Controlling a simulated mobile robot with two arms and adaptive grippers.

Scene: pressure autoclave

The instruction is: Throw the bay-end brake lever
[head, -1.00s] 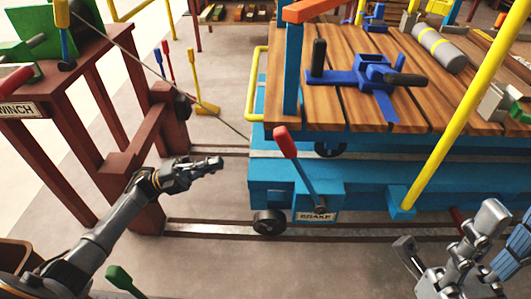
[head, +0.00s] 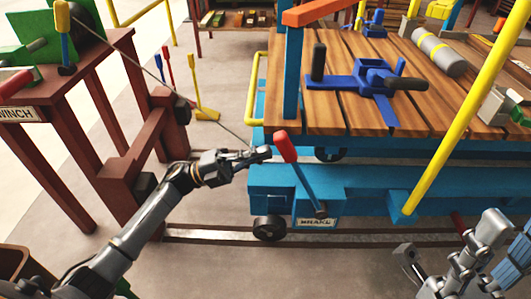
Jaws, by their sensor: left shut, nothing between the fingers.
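The brake lever (head: 302,180) has a red grip (head: 285,147) and a grey shaft. It leans up and to the left from its pivot above the BRAKE label (head: 317,222) on the blue cart's end. My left gripper (head: 264,153) is shut and empty. Its fingertips point right, just left of the red grip; I cannot tell whether they touch it. My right gripper (head: 408,258) is at the lower right, well away from the lever; its finger state is unclear.
The blue cart (head: 370,187) with a wooden deck (head: 350,110) stands on rails (head: 215,235). A yellow post (head: 460,120) rises at its right. A dark red winch frame (head: 130,170) stands at left, with a cable (head: 150,68) running towards the cart.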

